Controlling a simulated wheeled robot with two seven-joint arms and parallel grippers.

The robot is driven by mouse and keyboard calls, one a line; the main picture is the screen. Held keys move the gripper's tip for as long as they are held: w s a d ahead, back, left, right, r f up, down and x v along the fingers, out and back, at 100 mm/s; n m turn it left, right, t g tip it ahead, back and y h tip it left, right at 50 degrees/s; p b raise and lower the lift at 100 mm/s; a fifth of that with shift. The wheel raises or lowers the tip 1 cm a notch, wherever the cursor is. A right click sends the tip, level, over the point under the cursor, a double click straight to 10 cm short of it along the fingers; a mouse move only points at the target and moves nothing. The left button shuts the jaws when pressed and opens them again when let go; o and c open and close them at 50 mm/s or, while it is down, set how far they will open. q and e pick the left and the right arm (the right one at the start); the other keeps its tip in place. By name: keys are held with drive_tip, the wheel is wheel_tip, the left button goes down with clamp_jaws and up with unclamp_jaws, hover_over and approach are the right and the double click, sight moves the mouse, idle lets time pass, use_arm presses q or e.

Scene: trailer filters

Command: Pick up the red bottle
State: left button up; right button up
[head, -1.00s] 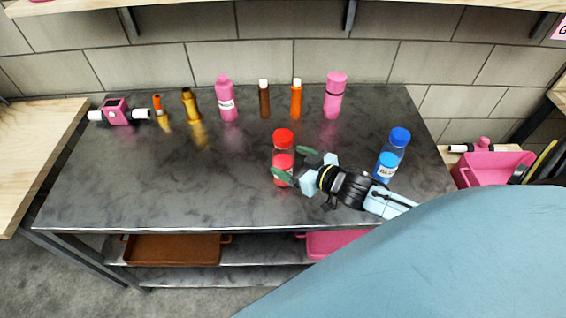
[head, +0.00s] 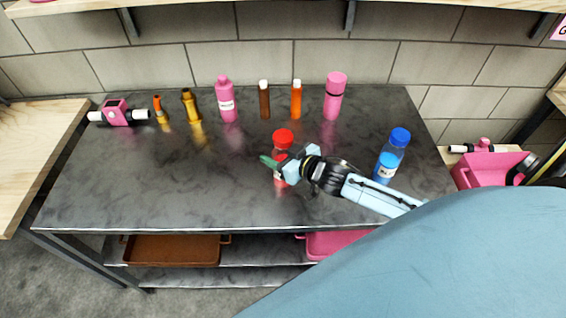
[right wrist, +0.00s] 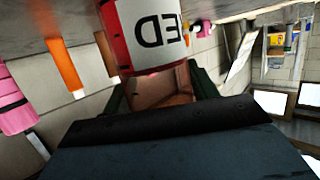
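The red bottle (head: 282,137) has a red cap and stands upright near the middle right of the dark table. My right gripper (head: 275,163) reaches in from the right and covers the bottle's middle. One green fingertip shows past the bottle's left side. In the right wrist view, the bottle's white label (right wrist: 157,35) reads RED upside down. The green fingers of the right gripper (right wrist: 160,92) lie on either side of its reddish body, with no clear gap. The bottle looks to be still on the table. My left gripper is not in view.
A blue bottle (head: 387,166) stands right of the red one, close to my right arm. Along the back stand a pink bottle (head: 226,103), a pink flask (head: 334,99) and several brown, orange and amber bottles. A pink device (head: 117,113) lies back left. The table's front left (head: 130,190) is clear.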

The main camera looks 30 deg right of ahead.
drive_tip(key=c, duration=0.7)
drive_tip(key=shift+c, duration=0.3)
drive_tip(key=shift+r, duration=0.15)
